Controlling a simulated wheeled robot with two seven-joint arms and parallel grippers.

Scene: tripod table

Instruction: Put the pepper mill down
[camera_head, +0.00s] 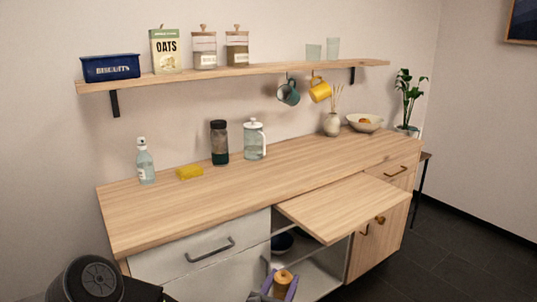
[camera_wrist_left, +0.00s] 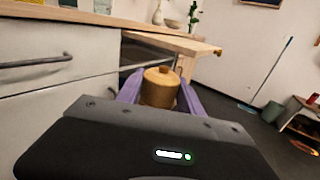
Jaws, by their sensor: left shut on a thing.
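The pepper mill (camera_head: 283,279) shows as a light wooden body with a small knob on top, at the bottom of the head view. My left gripper (camera_head: 278,291) is shut on it, with a purple finger on either side. In the left wrist view the mill (camera_wrist_left: 160,87) stands roughly upright between the fingers; its lower part is hidden behind the gripper body. Mill and gripper are in front of the cabinet, below the level of the pulled-out board. What is under the mill cannot be seen. My right gripper is not in view.

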